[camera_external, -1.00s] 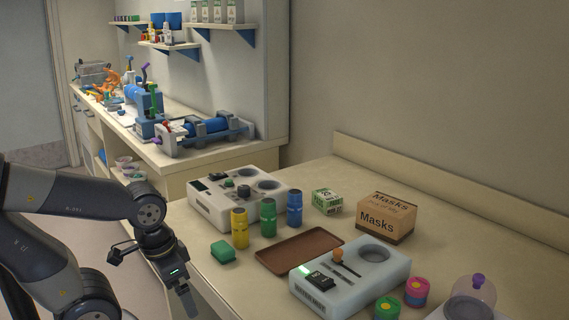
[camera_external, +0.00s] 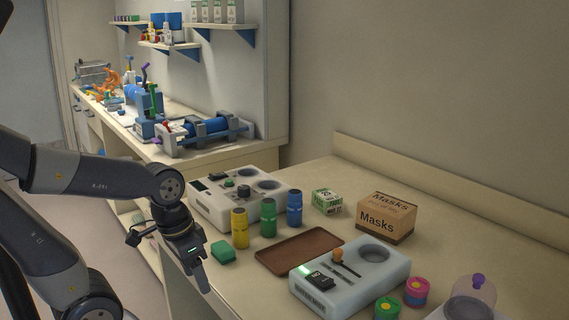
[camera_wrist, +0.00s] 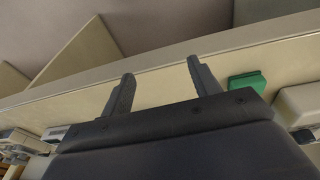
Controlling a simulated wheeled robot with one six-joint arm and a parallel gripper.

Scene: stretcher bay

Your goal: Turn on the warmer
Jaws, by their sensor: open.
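Two white devices stand on the counter; no readable label shows which is the warmer. The far one (camera_external: 215,205) has a dark display, a green button, a dark knob and two round wells. The near one (camera_external: 350,285) has an orange-knobbed lever in a slot, a lit green patch by a dark display and one round well. My gripper (camera_external: 204,285) points down at the counter's left edge, left of both devices and below the green block. It touches neither. In the wrist view its two fingers (camera_wrist: 160,70) are spread apart with nothing between them.
A green block (camera_external: 222,251), yellow, green and blue bottles (camera_external: 268,218) and a brown tray (camera_external: 300,250) lie between the devices. A masks box (camera_external: 386,218) and small green box (camera_external: 327,201) stand behind. Round pink and green containers (camera_external: 416,291) are at the right front.

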